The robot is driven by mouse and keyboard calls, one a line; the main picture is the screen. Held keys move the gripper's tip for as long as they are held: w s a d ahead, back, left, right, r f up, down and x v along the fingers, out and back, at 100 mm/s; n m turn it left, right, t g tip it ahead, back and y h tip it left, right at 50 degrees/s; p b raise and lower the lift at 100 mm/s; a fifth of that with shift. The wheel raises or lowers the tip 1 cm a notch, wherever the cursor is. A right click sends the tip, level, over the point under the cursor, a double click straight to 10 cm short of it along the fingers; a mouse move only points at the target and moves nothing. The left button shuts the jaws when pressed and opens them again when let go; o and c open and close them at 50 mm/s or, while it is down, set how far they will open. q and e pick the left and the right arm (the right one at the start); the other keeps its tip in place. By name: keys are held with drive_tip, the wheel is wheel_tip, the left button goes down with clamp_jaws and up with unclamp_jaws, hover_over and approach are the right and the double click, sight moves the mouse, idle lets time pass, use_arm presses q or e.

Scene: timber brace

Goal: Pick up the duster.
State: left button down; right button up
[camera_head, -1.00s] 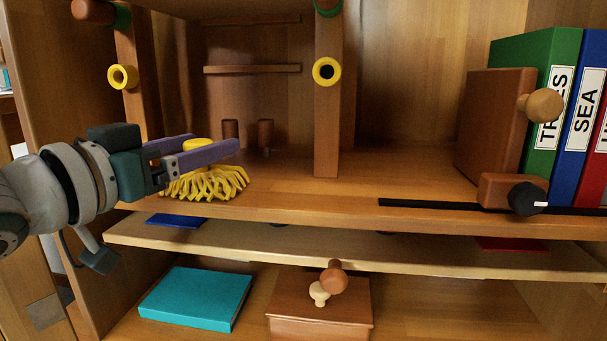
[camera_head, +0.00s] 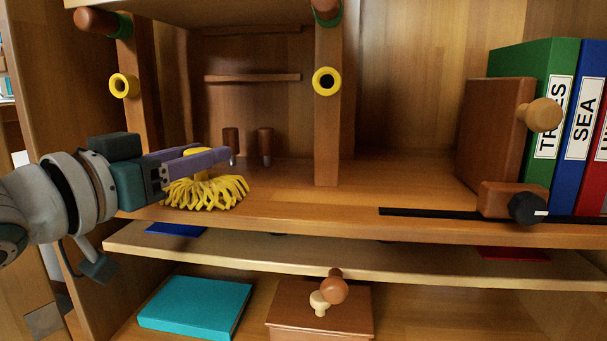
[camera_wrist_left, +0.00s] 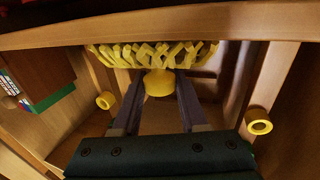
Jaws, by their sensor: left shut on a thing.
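The yellow duster (camera_head: 206,192) has a mop-like fringe of loops and a rounded yellow knob on top. It is on the wooden shelf at the left, in front of the left upright. My left gripper (camera_head: 208,160) comes in from the left, with its purple fingers shut on the duster's knob above the fringe. The left wrist view shows the knob of the duster (camera_wrist_left: 159,83) between the two fingers (camera_wrist_left: 160,98), with the fringe beyond. Whether the fringe touches the shelf is hard to tell. My right gripper is not in view.
Uprights with yellow rings (camera_head: 326,81) stand behind and right of the duster. Two brown pegs (camera_head: 265,147) stand behind it. A brown block with a knob (camera_head: 494,135) and binders (camera_head: 585,125) are at the right. Below are a teal book (camera_head: 195,306) and a box (camera_head: 320,315).

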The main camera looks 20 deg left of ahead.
sight(197, 150)
use_arm(q)
wheel_tip(197, 150, up, 10)
drive_tip(key=p, duration=0.7)
drive_tip(key=c, duration=1.1)
unclamp_jaws()
clamp_jaws()
